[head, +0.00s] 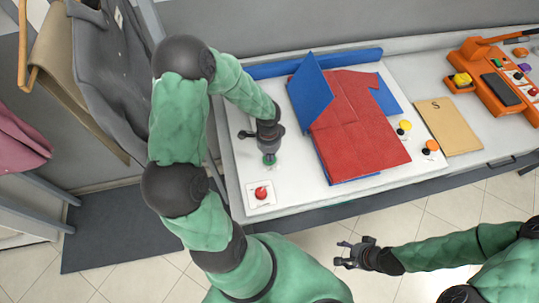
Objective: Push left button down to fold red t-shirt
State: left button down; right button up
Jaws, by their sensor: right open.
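A red t-shirt (358,135) lies on a blue folding board (388,98) on the white table. The board's left panel (311,90) is raised and tilted over the shirt's left part. My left gripper (268,156) points down left of the board, over a green button (269,161) that it partly hides. I cannot tell whether its fingers are open, or whether they touch the button. A red button (261,192) on a white plate is just in front of it. My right gripper (343,256) is open and empty, in front of the table above the floor.
A yellow button (405,125) and an orange button (430,147) sit right of the shirt. A tan envelope (447,125) marked S and an orange machine (497,85) stand further right. Hanging garments (104,65) crowd the left side.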

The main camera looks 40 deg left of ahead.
pick_arm(q)
notch_tip(320, 180, up, 12)
jog(key=shift+w+a, duration=0.2)
jog(key=shift+a, duration=0.1)
dwell(0.8)
